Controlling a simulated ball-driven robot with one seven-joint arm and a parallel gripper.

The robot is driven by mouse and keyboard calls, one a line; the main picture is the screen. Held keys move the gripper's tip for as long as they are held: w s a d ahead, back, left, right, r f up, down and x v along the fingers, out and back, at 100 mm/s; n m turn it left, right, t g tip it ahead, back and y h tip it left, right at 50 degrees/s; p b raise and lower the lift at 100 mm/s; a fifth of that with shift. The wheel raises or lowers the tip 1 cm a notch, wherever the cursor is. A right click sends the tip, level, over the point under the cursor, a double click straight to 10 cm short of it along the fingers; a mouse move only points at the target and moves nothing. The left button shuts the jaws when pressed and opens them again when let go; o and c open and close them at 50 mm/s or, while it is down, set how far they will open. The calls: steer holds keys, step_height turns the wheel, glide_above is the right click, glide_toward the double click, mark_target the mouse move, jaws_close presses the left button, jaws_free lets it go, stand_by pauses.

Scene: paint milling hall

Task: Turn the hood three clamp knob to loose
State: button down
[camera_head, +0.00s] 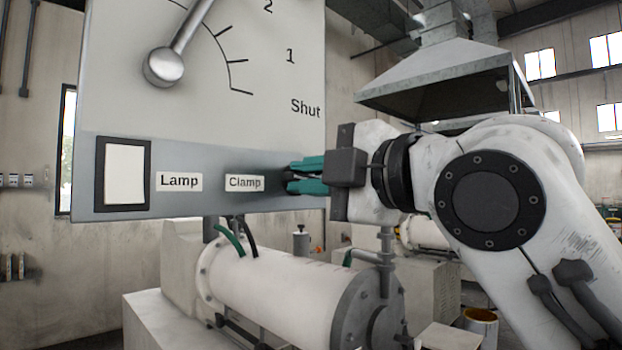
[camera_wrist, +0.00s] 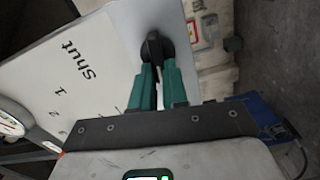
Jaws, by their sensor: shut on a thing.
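The clamp knob (camera_wrist: 153,45) is a black knob on the panel face, seen in the wrist view. In the head view it is mostly hidden behind my gripper, just right of the "Clamp" label (camera_head: 245,183). My gripper (camera_head: 303,175) has teal fingers that reach the panel from the right. In the wrist view my gripper (camera_wrist: 153,72) has its two fingertips on either side of the knob, shut on it. The panel (camera_head: 245,120) carries a dial with the marks 2, 1 and Shut. The knob's own position marks cannot be made out.
A white lamp switch (camera_head: 124,174) and a "Lamp" label (camera_head: 179,181) sit left of the clamp label. A metal lever (camera_head: 168,62) stands out above them. A white mill cylinder (camera_head: 280,290) lies below the panel. A grey extraction hood (camera_head: 445,80) hangs behind my arm.

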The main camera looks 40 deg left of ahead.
steer(key=shift+f+n, duration=0.2)
steer(key=shift+n, duration=0.6)
steer(key=c, duration=1.1)
jaws_free()
steer(key=shift+c, duration=0.2)
steer(key=d+b, duration=0.3)
steer(key=d, duration=0.7)
steer(key=shift+s+d, duration=0.4)
steer(key=shift+s, duration=0.05)
